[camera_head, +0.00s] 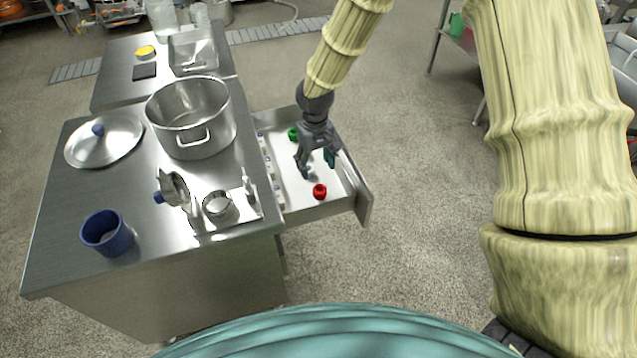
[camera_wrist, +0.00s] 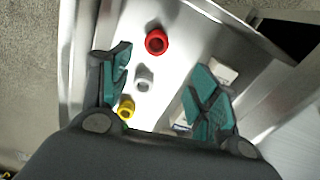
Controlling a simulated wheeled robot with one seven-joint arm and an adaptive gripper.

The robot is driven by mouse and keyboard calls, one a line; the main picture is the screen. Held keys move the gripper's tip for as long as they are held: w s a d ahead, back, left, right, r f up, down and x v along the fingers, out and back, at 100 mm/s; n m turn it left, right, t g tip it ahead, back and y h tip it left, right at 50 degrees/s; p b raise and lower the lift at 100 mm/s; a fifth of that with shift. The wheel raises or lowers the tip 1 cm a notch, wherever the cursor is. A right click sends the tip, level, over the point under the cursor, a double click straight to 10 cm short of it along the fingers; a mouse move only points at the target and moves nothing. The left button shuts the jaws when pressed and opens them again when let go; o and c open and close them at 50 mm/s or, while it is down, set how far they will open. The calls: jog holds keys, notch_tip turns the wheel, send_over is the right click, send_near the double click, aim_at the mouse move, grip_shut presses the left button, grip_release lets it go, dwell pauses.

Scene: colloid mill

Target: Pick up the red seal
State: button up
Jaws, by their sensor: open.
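The red seal (camera_head: 319,191) is a small ring lying in the open drawer (camera_head: 345,205), near its front corner in the head view. It also shows in the wrist view (camera_wrist: 156,41), beyond the fingertips and between their lines. My gripper (camera_head: 316,165) is open and empty above the drawer, a little behind the red seal; its fingers also show in the wrist view (camera_wrist: 160,75). A white or grey seal (camera_wrist: 144,78) lies between my fingers in the wrist view, and a yellow seal (camera_wrist: 126,107) lies by the left finger. A green seal (camera_head: 293,134) lies farther back in the drawer.
Small pale blocks (camera_head: 267,165) line the drawer's side next to the counter. The steel counter (camera_head: 75,240) holds a large pot (camera_head: 190,118), a lid (camera_head: 104,140), a blue cup (camera_head: 107,233) and mill parts (camera_head: 217,204). The drawer walls stand around the seals.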

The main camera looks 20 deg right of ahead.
aim_at(320, 189)
jog(key=f, duration=0.4)
jog(key=shift+s+d+f, duration=0.1)
jog(key=shift+d+f, duration=0.2)
jog(key=shift+f, duration=0.05)
jog(key=shift+s+d+f, duration=0.1)
jog(key=shift+f, duration=1.35)
jog(key=shift+s+d+f, duration=0.1)
jog(key=shift+f, duration=1.3)
jog(key=shift+c, duration=0.2)
jog(key=c, duration=0.9)
